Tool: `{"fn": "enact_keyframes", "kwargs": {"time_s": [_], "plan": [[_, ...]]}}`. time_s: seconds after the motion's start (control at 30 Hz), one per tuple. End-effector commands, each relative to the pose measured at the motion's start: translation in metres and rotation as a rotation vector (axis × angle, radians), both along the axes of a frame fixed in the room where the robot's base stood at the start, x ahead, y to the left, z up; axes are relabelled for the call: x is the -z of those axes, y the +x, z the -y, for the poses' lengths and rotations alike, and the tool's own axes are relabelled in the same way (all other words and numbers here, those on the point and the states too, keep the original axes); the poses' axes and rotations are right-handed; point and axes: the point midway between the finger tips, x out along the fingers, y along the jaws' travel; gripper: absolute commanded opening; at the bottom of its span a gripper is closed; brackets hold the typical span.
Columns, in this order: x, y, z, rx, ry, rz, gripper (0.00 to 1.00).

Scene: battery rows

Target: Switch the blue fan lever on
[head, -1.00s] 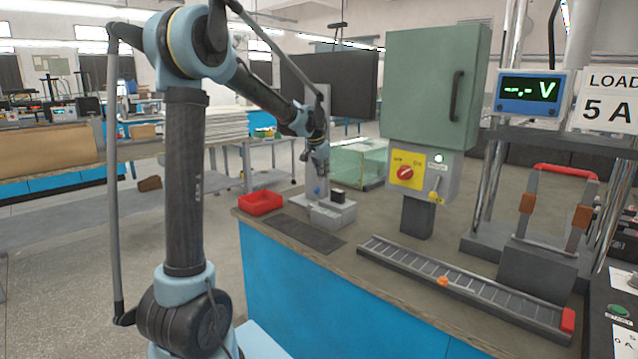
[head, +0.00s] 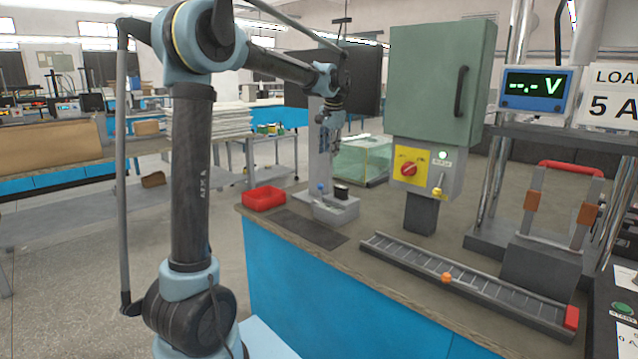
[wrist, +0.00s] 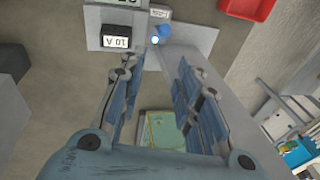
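A small blue knob (head: 321,188), which looks like the fan lever, sits low at the grey column on a grey base unit (head: 338,210). In the wrist view the blue knob (wrist: 165,31) shows at the top, beyond my fingers, next to a small light-coloured round spot. I cannot tell its on or off position. My gripper (head: 330,148) hangs above the base unit in front of the grey column. In the wrist view my gripper (wrist: 160,85) has its two fingers spread with nothing between them, apart from the knob.
A red tray (head: 264,198) lies left of the base unit. A green cabinet (head: 436,85) with a red rotary switch (head: 408,170) and a yellow lever (head: 438,190) stands to the right. A black block marked "10 A" (wrist: 116,42) sits beside the knob. A dark mat lies in front.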

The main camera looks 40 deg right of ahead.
Motion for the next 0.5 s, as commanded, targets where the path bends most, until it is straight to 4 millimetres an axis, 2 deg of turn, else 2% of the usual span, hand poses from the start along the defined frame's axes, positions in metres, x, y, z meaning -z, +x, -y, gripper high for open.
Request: {"fn": "enact_keyframes", "kwargs": {"time_s": [0.1,0.27,0.5], "plan": [[-0.001,-0.004,0.003,-0.035,0.079,0.030,0.31],[0.002,-0.004,0.002,-0.057,0.113,0.046,0.31],[0.032,0.005,0.002,-0.058,0.112,0.046,0.31]]}}
